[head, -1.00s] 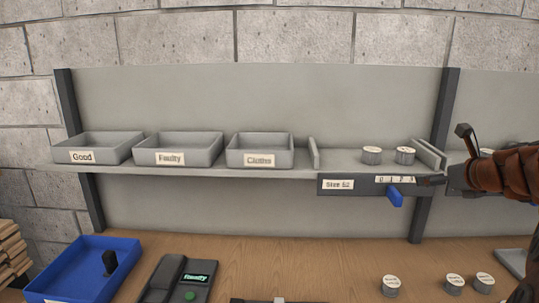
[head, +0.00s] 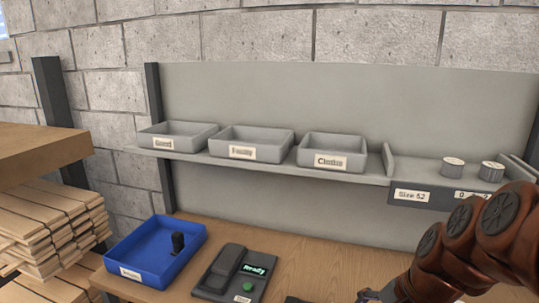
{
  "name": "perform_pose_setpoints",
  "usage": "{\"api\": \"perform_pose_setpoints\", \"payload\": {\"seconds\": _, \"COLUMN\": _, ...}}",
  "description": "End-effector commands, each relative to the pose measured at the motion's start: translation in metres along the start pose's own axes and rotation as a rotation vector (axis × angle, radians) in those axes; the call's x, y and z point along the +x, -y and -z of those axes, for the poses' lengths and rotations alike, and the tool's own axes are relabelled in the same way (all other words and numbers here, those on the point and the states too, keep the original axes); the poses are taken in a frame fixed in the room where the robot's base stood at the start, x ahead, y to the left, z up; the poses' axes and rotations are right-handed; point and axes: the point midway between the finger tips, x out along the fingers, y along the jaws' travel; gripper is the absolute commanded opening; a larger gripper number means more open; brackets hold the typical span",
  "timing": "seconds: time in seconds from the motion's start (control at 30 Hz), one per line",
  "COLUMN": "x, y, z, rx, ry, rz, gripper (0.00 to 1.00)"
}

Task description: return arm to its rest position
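My arm shows at the lower right of the head view, its reddish-brown links reaching in from the right edge. A dark end part of it shows low over the bench, cut off by the bottom edge. The fingertips are not clearly seen, so I cannot tell what, if anything, is between them. The wooden bench (head: 310,262) lies below the shelf (head: 270,165).
Trays labelled Good (head: 178,135), Faulty (head: 250,142) and Cloths (head: 332,150) stand on the shelf. Two grey cylinders (head: 453,168) stand right of them. A blue tray (head: 130,265) holds a black object. A device (head: 236,272) reads Ready. Stacked planks (head: 50,225) are at left.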

Motion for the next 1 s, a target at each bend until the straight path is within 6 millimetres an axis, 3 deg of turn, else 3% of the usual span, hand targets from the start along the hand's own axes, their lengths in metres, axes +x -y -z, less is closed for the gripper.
{"api": "perform_pose_setpoints", "payload": {"seconds": 0.03, "x": 0.006, "y": -0.012, "z": -0.017, "rx": -0.111, "ry": 0.015, "rz": -0.049, "gripper": 0.86}}
{"api": "perform_pose_setpoints", "payload": {"seconds": 0.2, "x": 0.019, "y": -0.064, "z": -0.055, "rx": -0.488, "ry": 0.074, "rz": -0.22, "gripper": 0.86}}
{"api": "perform_pose_setpoints", "payload": {"seconds": 0.4, "x": 0.022, "y": -0.116, "z": -0.075, "rx": -0.841, "ry": 0.15, "rz": -0.379, "gripper": 0.86}}
{"api": "perform_pose_setpoints", "payload": {"seconds": 0.5, "x": 0.022, "y": -0.131, "z": -0.078, "rx": -0.943, "ry": 0.173, "rz": -0.424, "gripper": 0.86}}
{"api": "perform_pose_setpoints", "payload": {"seconds": 1.0, "x": 0.021, "y": -0.14, "z": -0.079, "rx": -1.006, "ry": 0.189, "rz": -0.452, "gripper": 0.86}}
